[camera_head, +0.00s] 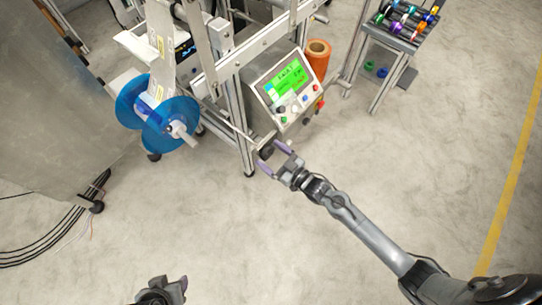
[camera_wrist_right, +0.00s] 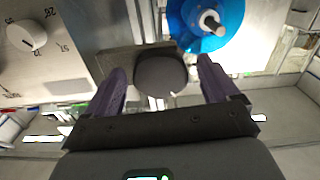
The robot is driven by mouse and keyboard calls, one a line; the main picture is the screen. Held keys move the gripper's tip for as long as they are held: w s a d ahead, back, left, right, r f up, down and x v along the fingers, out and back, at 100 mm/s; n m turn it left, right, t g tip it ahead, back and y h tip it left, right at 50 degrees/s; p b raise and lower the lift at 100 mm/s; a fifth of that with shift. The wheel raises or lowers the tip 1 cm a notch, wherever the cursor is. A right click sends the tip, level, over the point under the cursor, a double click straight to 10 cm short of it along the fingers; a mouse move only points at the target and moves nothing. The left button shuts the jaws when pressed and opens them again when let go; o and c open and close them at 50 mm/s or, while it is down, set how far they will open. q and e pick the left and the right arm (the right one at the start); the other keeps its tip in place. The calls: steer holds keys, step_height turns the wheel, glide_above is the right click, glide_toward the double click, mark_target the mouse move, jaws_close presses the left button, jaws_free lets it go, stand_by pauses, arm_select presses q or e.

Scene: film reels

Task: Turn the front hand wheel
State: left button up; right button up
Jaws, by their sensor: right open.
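The front hand wheel appears as a dark rounded knob (camera_wrist_right: 162,72) in the right wrist view, and as a small dark shape (camera_head: 266,152) at the lower front of the machine in the head view. My right gripper (camera_head: 273,155) is open at the wheel. In the right wrist view its purple fingers (camera_wrist_right: 160,88) stand on either side of the knob, with a gap visible on each side. My left gripper (camera_head: 168,289) is at the bottom edge of the head view, away from the machine, and its jaw opening is unclear.
A control box with a green screen (camera_head: 289,80) sits above the wheel. A blue reel (camera_head: 168,124) hangs to the left, and an orange roll (camera_head: 318,56) stands behind the box. Floor in front is clear.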

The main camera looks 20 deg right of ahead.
steer(key=shift+c, duration=0.3)
steer(key=c, duration=1)
steer(key=shift+w+r+n+p, duration=0.1)
steer(key=shift+r+n+p, duration=0.05)
steer(key=shift+n+p, duration=1.15)
steer(key=n+p, duration=0.1)
steer(key=n, duration=0.3)
steer(key=n+p, duration=0.2)
steer(key=n, duration=0.2)
steer(key=shift+n+p, duration=0.55)
steer(key=shift+n, duration=1.55)
